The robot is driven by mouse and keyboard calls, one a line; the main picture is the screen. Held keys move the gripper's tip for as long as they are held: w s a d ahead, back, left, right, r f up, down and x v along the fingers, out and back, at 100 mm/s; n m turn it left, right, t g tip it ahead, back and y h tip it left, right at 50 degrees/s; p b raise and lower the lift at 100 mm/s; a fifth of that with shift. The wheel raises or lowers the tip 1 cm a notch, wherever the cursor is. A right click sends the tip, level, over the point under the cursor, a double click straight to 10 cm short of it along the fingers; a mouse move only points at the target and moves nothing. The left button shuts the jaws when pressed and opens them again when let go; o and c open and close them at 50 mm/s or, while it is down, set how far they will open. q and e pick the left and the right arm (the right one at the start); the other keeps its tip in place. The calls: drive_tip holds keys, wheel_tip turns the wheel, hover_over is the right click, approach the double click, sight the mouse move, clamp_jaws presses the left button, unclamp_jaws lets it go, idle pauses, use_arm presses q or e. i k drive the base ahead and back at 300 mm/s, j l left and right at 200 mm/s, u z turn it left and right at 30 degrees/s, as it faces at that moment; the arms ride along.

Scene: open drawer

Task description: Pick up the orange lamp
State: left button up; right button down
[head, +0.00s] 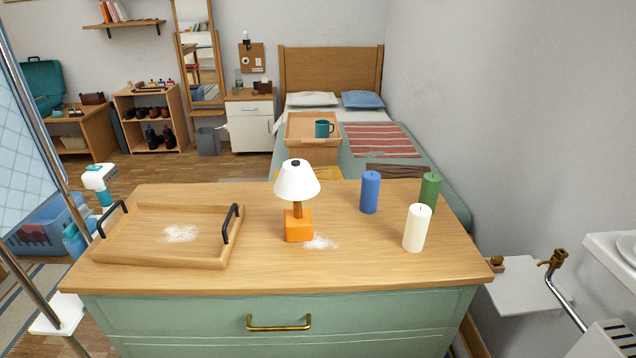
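The orange lamp (298,222) stands upright near the middle of the wooden dresser top (400,270). It has an orange block base, a short wooden stem and a white shade (297,183). A small patch of white powder (320,243) lies beside its base on the right. Neither of my grippers is in the head view, and nothing touches the lamp.
A wooden tray (135,250) with black handles and white powder on it sits left of the lamp. A blue candle (370,192), a green candle (429,190) and a white candle (416,228) stand to the right. The dresser's front strip is clear. Its green drawer (200,316) looks shut.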

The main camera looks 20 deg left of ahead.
sight(296, 184)
drive_tip(key=i+j, duration=0.1)
drive_tip(key=j, duration=1.4)
drive_tip(key=i+j, duration=0.15)
drive_tip(key=j, duration=0.65)
